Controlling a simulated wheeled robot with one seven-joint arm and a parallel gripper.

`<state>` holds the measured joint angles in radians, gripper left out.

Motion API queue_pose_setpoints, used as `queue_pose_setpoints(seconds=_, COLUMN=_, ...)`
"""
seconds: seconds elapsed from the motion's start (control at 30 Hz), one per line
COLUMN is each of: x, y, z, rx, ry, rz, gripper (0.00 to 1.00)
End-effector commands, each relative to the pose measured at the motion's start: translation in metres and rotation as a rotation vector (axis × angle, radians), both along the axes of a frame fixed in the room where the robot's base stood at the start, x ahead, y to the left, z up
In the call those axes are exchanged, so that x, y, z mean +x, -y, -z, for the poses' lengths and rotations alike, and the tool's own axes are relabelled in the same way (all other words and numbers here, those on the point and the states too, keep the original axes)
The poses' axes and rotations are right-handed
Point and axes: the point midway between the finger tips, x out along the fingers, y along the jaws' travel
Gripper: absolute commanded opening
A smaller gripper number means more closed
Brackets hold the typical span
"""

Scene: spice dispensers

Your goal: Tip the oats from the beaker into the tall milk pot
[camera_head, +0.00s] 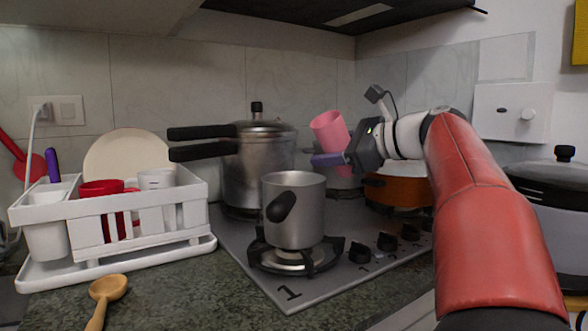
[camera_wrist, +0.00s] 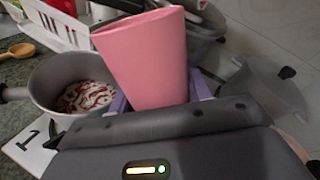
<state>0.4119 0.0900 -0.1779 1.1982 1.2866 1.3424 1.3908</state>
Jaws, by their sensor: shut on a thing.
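The pink beaker (camera_head: 330,131) is held up behind and right of the tall milk pot (camera_head: 297,212), leaning slightly left with its mouth up. My gripper (camera_head: 328,159), with purple fingers, is shut on the beaker's lower part. The beaker also fills the middle of the wrist view (camera_wrist: 150,62); its inside is hidden, so I cannot tell what it holds. The pot is grey metal with a dark handle and stands upright on the front burner. In the wrist view the pot (camera_wrist: 48,92) holds something whitish with reddish-brown bits, left of the beaker.
A large pressure cooker (camera_head: 258,160) with long black handles stands behind the pot. An orange pan (camera_head: 396,189) is behind my forearm. A white dish rack (camera_head: 120,239) and a wooden spoon (camera_head: 104,296) are at the left.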

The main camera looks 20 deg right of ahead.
Motion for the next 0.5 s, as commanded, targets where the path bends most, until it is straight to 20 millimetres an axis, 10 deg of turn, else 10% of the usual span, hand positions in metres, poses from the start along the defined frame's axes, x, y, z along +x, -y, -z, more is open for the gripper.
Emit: queue_pose_setpoints(seconds=0.5, x=-0.0012, y=-0.0038, z=-0.0049, rx=-0.244, ry=0.084, rz=-0.001, gripper=0.25)
